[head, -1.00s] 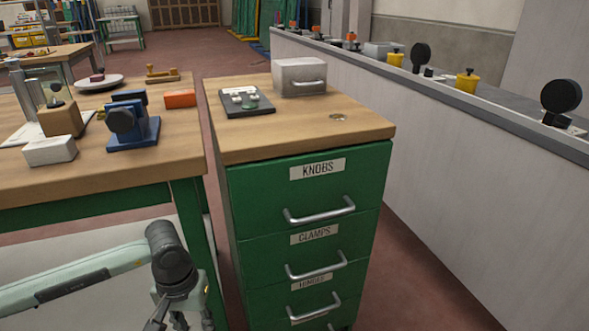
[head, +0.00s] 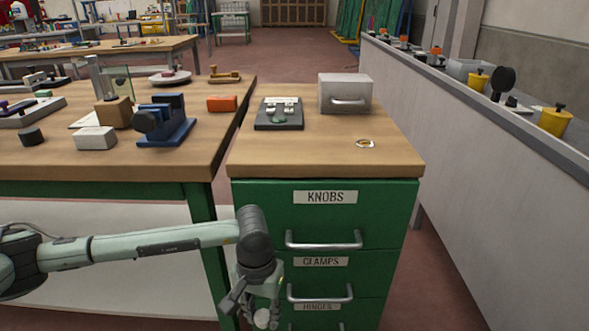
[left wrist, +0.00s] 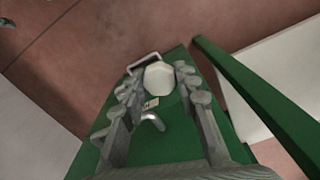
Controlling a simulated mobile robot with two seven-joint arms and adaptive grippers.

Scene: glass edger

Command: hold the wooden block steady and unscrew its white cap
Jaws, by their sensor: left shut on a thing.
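The wooden block (head: 114,111) stands on the left workbench, behind a white block (head: 95,138). I see no white cap on it at this distance. My left gripper (head: 262,312) hangs low in front of the green drawer cabinet, well away from the wooden block. It is shut on a small white rounded piece, which shows between the fingertips in the left wrist view (left wrist: 159,75) and looks like the white cap. My right gripper is not in view.
The green cabinet (head: 325,228) has drawers with metal handles close behind my left gripper. On its top are a dark tray (head: 265,125), a metal box (head: 345,94) and a brass ring (head: 366,143). A blue vise (head: 168,120) stands right of the wooden block.

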